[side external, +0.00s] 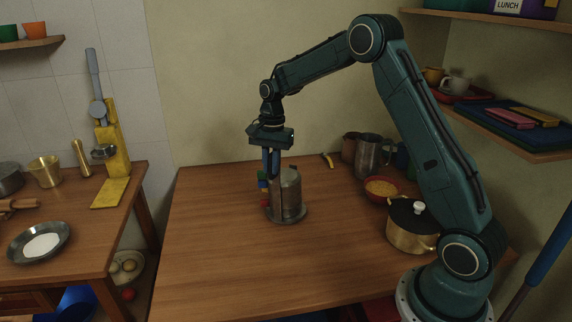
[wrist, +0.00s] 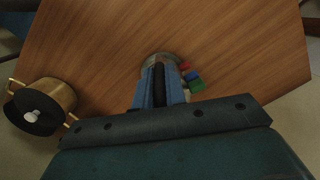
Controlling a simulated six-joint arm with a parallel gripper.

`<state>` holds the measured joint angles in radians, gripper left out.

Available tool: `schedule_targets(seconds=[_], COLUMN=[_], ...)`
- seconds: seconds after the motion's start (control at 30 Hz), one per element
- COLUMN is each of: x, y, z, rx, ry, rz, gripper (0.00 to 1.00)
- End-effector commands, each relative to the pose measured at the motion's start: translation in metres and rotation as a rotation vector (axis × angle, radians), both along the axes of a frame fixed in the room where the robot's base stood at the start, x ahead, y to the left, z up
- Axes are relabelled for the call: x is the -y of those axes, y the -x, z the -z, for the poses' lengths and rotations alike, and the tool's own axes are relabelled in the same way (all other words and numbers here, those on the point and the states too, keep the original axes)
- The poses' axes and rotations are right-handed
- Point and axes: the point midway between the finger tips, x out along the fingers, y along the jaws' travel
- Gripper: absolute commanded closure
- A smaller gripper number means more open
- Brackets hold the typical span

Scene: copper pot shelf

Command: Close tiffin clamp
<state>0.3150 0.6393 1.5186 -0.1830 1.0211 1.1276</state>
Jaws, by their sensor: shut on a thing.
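The metal tiffin (side external: 289,197) stands upright on a round base plate on the wooden table, near the middle of the side external view. My gripper (side external: 271,172) points down at the tiffin's top left, its blue fingers close together and shut on the tiffin clamp. In the wrist view my gripper (wrist: 159,72) covers most of the tiffin, and only part of its round metal edge (wrist: 150,60) shows beyond the fingertips. The clamp is hidden by the fingers, so its exact position cannot be seen.
Red, green and blue blocks (wrist: 195,82) are close beside the tiffin. A lidded brass pot (side external: 408,228), a red bowl (side external: 381,188) and metal mugs (side external: 368,157) stand to the right. A yellow curved item (side external: 327,160) lies behind. The table's front left is clear.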

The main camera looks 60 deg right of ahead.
Motion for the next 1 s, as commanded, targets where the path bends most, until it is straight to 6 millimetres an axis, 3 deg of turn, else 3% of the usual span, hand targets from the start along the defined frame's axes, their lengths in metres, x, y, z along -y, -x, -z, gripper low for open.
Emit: schedule_targets(seconds=[1.0], x=[0.023], y=[-0.003], z=[-0.004], rx=[-0.019], ry=[-0.274], rz=[-0.003], gripper=[1.00])
